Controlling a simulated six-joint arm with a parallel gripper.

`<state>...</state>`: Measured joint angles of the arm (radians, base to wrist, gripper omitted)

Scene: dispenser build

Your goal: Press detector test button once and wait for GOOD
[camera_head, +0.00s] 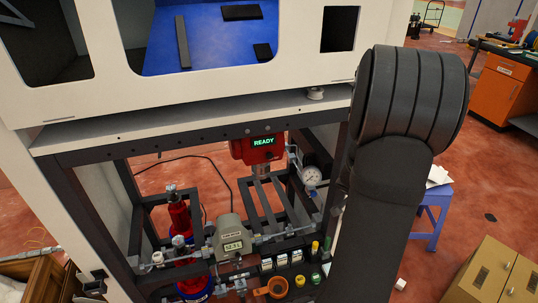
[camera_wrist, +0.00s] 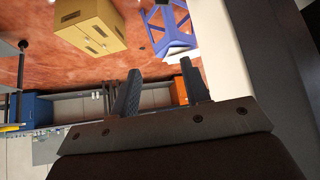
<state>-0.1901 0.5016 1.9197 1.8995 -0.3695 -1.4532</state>
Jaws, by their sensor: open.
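The red detector (camera_head: 244,151) hangs under the top beam of the frame in the head view. I cannot make out the test button clearly at this size. My arm crosses the right side of the head view, and my gripper does not show there. In the wrist view my gripper (camera_wrist: 160,68) has its two dark fingers apart with nothing between them. The detector is not in the wrist view, so the gripper is apart from it and points elsewhere.
Below the detector are a pressure gauge (camera_head: 312,176), a grey meter (camera_head: 232,236), a red cylinder (camera_head: 179,216) and an orange ring-shaped part (camera_head: 277,287). Dark frame posts and rails surround them. A blue stool (camera_head: 434,215) and tan cabinet (camera_head: 495,277) stand right.

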